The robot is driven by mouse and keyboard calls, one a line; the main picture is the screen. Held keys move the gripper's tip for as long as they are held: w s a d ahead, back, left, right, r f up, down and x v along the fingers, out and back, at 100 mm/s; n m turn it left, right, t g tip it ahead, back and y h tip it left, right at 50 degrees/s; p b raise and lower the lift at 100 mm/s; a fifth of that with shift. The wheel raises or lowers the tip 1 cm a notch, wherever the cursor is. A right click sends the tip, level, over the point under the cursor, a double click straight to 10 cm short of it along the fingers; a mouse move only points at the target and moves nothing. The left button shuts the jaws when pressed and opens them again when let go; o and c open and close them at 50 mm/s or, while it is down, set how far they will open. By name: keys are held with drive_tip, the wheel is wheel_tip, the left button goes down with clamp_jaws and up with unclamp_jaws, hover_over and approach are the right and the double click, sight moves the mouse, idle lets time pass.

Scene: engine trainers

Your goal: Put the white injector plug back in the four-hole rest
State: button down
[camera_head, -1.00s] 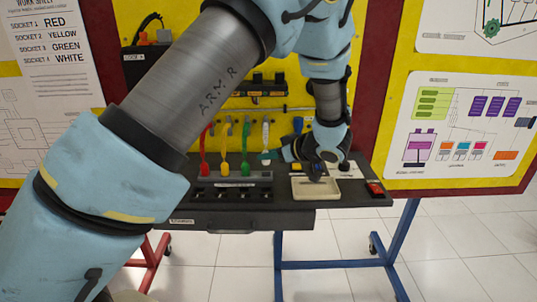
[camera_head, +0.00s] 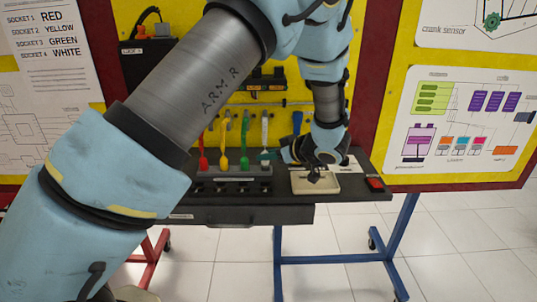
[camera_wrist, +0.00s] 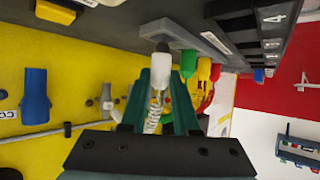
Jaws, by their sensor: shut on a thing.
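The white injector plug (camera_wrist: 160,72) is between the green fingers of my gripper (camera_wrist: 160,85) in the wrist view, with its coiled white lead running back between them. In the head view my gripper (camera_head: 270,156) reaches in from the right, at the right end of the plug row. The four-hole rest (camera_wrist: 203,42) shows as a grey bar just right of the white plug. The green (camera_wrist: 188,63), yellow (camera_wrist: 204,70) and red (camera_wrist: 215,72) plugs are lined up along it. I cannot tell whether the white plug's tip touches the rest or enters a hole.
A cream tray (camera_head: 328,186) lies on the dark shelf below my wrist, with a red switch (camera_head: 375,183) to its right. A blue-handled thing (camera_wrist: 35,95) hangs on the yellow panel beside my gripper. A numbered black socket block (camera_wrist: 262,30) stands beyond the rest.

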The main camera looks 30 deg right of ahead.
drive_tip(key=shift+f+b, duration=0.3)
drive_tip(key=shift+f, duration=0.55)
idle(0.8)
drive_tip(key=c, duration=0.9)
unclamp_jaws()
drive_tip(key=shift+r, duration=0.1)
drive_tip(key=shift+r+p+v, duration=0.2)
drive_tip(key=shift+p+v, duration=0.75)
drive_tip(key=shift+v, duration=0.25)
drive_tip(key=shift+p+v, duration=0.85)
drive_tip(key=shift+v, duration=0.3)
drive_tip(key=shift+r, duration=0.25)
wheel_tip(320, 180, up, 4)
drive_tip(key=p, duration=0.3)
drive_tip(key=shift+f+p, duration=0.2)
drive_tip(key=shift+p, duration=0.1)
